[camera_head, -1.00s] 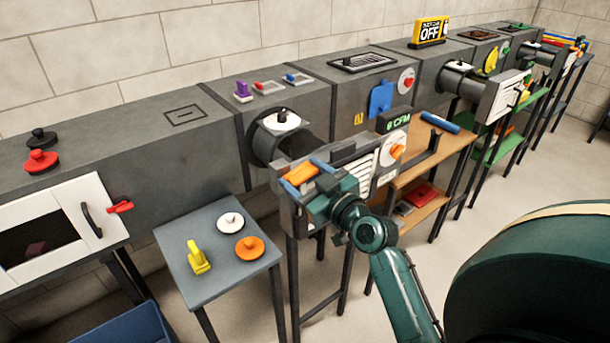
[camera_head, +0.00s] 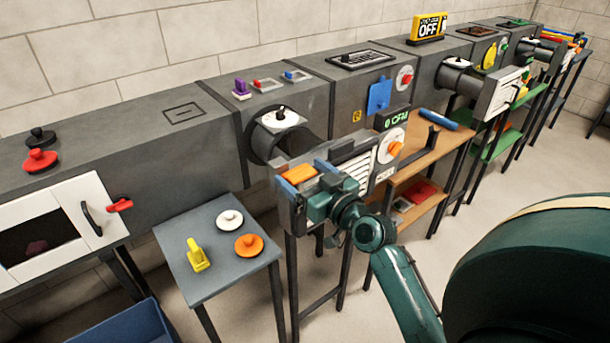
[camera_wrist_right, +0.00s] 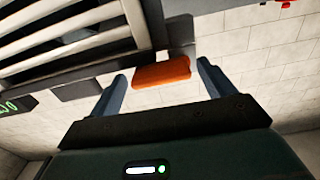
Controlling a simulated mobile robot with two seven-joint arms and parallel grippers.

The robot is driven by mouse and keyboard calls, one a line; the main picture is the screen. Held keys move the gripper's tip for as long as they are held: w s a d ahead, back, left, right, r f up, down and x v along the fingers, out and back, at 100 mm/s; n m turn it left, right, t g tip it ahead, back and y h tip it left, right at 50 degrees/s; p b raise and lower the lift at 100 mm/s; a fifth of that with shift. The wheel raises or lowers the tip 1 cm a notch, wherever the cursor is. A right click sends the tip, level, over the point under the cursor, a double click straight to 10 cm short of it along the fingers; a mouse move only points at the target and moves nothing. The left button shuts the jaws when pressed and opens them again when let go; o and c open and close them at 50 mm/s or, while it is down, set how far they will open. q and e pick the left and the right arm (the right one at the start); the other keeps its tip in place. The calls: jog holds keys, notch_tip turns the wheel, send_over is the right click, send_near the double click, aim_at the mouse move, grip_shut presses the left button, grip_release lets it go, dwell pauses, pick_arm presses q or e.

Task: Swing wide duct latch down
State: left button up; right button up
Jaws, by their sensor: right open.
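My right gripper (camera_head: 306,178) is open at the left end of a grey louvred box on the duct line. An orange block-shaped handle (camera_head: 298,174) is there; in the right wrist view the orange handle (camera_wrist_right: 161,72) shows between the tips of the two blue-grey fingers (camera_wrist_right: 160,78), with gaps at both sides. I cannot tell whether this handle is the wide duct latch. A red latch (camera_head: 119,205) also sticks out sideways beside the white door (camera_head: 60,228) of the big left duct, far from the gripper. My left gripper is out of view.
A grey side table (camera_head: 205,275) holds a yellow piece, a white knob and an orange knob. A blue bin (camera_head: 125,325) stands at the lower left. The louvred box has pale slats and a round white dial (camera_head: 391,146). Open floor lies right of the stands.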

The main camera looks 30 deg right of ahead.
jog(key=shift+s+f, duration=0.15)
jog(key=shift+s, duration=0.35)
pick_arm(q)
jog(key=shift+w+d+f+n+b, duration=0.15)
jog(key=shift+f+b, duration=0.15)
jog(key=shift+b, duration=0.4)
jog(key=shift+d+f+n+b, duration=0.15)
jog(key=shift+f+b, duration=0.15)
jog(key=shift+b, duration=0.35)
pick_arm(e)
jog(key=s+d, duration=0.1)
jog(key=s, duration=1.1)
pick_arm(q)
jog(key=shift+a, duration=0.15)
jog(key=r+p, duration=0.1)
jog(key=p, duration=0.2)
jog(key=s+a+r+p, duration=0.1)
jog(key=p, duration=0.2)
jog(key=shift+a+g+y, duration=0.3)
pick_arm(e)
jog(key=s+a+f+n+g+y, duration=0.1)
jog(key=s+a+f+g, duration=0.2)
jog(key=a+f, duration=0.5)
jog(key=s+a+f+n+g+y, duration=0.1)
jog(key=s+a+f+g, duration=0.2)
jog(key=a+f, duration=0.6)
jog(key=shift+s+f+g, duration=0.4)
jog(key=shift+f+g, duration=0.05)
jog(key=shift+g, duration=0.25)
jog(key=shift+a, duration=0.1)
